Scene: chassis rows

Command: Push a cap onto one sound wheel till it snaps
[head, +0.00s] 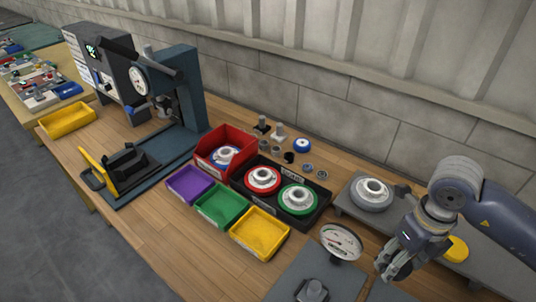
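Several white wheels show in the head view. A red-ringed wheel (262,178) and a green-ringed wheel (298,198) lie side by side in a black tray (319,217). A blue-ringed wheel (226,154) sits in a red bin (208,163). A grey-rimmed wheel (372,192) rests on a grey stand at the right. Small round parts lie behind the tray, including a blue-and-white one (302,145); I cannot tell which are caps. My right gripper (393,268) hangs at lower right, beside the dial gauge, its fingers overlapping in view. My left gripper is out of view.
A lever press (180,88) stands at left. Purple (190,184), green (221,206) and yellow (259,233) bins line the tray's front. A dial gauge (340,241) stands near a grey plate (303,273). The wooden table (160,222) is clear at front left.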

